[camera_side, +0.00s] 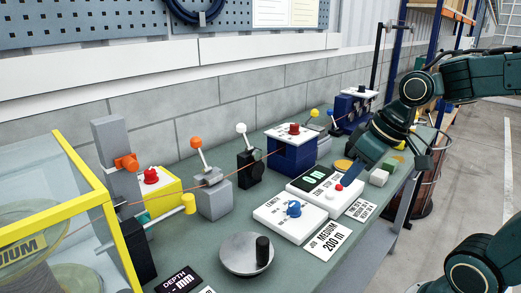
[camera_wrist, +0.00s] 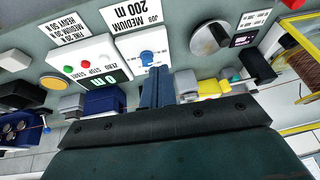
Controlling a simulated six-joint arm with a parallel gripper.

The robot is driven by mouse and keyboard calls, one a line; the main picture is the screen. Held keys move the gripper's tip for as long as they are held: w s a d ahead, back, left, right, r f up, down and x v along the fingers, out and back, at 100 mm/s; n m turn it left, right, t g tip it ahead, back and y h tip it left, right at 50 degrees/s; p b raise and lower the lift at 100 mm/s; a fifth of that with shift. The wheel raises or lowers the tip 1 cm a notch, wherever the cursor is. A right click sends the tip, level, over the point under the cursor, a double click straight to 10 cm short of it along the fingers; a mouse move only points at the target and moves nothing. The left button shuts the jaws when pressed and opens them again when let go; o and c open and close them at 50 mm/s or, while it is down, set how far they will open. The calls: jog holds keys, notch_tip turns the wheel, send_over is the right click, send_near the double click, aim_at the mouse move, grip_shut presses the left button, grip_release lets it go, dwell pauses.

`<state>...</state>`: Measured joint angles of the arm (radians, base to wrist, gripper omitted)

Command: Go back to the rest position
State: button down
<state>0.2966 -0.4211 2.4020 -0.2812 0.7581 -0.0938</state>
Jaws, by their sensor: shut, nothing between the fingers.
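My gripper (camera_side: 345,182) shows in the side view above the right part of the green bench (camera_side: 220,200), with its fingertips near the white counter box. It also shows in the wrist view (camera_wrist: 154,72), where its blue fingers are together and empty. In the wrist view the fingertips overlap the lower edge of the white box with the blue knob (camera_wrist: 146,57). That box (camera_side: 290,216) stands in the side view just left of the fingertips. I cannot tell whether the fingers touch anything.
The counter box (camera_side: 314,178) with a red button is close to the fingers. Levers and a blue box (camera_side: 292,155) stand behind. A yellow-framed case (camera_side: 70,205) is at left. A thin line runs across the bench.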

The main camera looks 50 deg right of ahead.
jog(key=s+a+r+h, duration=0.1)
jog(key=s, duration=0.6)
jog(key=shift+s+a+r+t, duration=0.2)
jog(key=shift+a+r+t, duration=0.15)
jog(key=shift+t, duration=0.05)
